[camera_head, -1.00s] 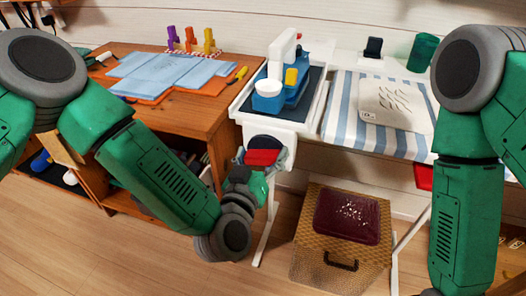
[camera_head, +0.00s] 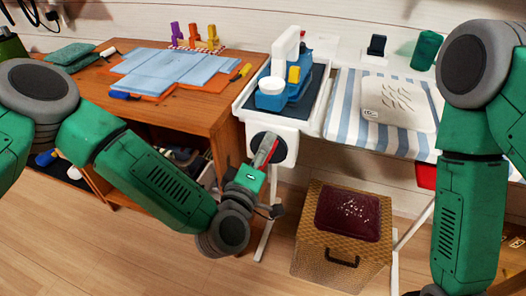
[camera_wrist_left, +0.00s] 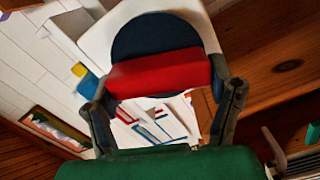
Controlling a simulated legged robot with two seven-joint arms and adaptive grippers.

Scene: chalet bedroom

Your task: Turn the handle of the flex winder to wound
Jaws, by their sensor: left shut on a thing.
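The flex winder is a white housing (camera_head: 290,133) with a dark round disc (camera_head: 280,151) on its front, at the white table's left end. Its red handle (camera_head: 264,151) crosses the disc and stands tilted, close to upright, partly hidden by my gripper. My left gripper (camera_head: 264,157) is at the disc, shut on the handle. In the left wrist view the red handle (camera_wrist_left: 160,75) lies between the two fingers of my left gripper (camera_wrist_left: 166,77), with the dark disc (camera_wrist_left: 155,35) behind it. My right arm hangs at the right; its gripper is out of view.
A wooden desk (camera_head: 222,104) with blue sheets (camera_head: 165,72) stands left of the winder. A blue and white machine (camera_head: 287,85) sits in the tray above it. A woven box (camera_head: 315,240) with a dark red top (camera_head: 348,212) stands on the floor below right.

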